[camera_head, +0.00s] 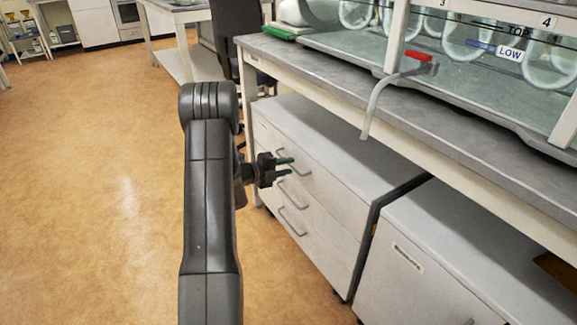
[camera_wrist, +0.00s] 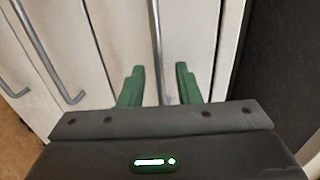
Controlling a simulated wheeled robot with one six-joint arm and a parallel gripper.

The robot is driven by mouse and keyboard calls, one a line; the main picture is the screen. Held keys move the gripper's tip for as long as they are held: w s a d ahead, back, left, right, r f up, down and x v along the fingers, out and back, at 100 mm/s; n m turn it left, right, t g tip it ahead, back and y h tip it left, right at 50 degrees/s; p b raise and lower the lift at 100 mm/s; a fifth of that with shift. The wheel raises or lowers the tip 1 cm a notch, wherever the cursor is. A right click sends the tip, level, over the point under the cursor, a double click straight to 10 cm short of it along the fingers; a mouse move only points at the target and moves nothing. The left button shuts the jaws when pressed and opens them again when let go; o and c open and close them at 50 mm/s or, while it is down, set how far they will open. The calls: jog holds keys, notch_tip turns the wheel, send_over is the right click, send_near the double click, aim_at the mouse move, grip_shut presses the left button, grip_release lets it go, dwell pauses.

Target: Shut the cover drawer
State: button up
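A white drawer unit (camera_head: 335,160) stands under the bench, with several grey bar handles on its front. No label shows which one is the cover drawer. My gripper (camera_head: 286,167) is at the upper handle, in front of the top drawer. In the wrist view, the green fingertips of my gripper (camera_wrist: 160,76) are apart, and a drawer handle (camera_wrist: 155,35) runs between them. I cannot tell whether either finger touches it. The drawer fronts look nearly flush; any small gap is hard to see. My arm hides part of the unit's left side.
A grey bench top (camera_head: 340,80) overhangs the unit, with a fume hood and a red-tipped bent handle (camera_head: 395,90) above. Another white cabinet (camera_head: 440,260) stands to the right. Open brown floor (camera_head: 90,190) lies to the left. A dark chair (camera_head: 237,35) stands behind.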

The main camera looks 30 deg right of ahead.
jog(key=p+v, duration=0.3)
jog(key=v, duration=0.9)
jog(key=shift+a, duration=0.3)
jog(key=shift+s, duration=0.1)
jog(key=b+x, duration=0.4)
jog(key=x, duration=0.7)
jog(key=shift+f, duration=0.2)
jog(key=shift+d, duration=0.1)
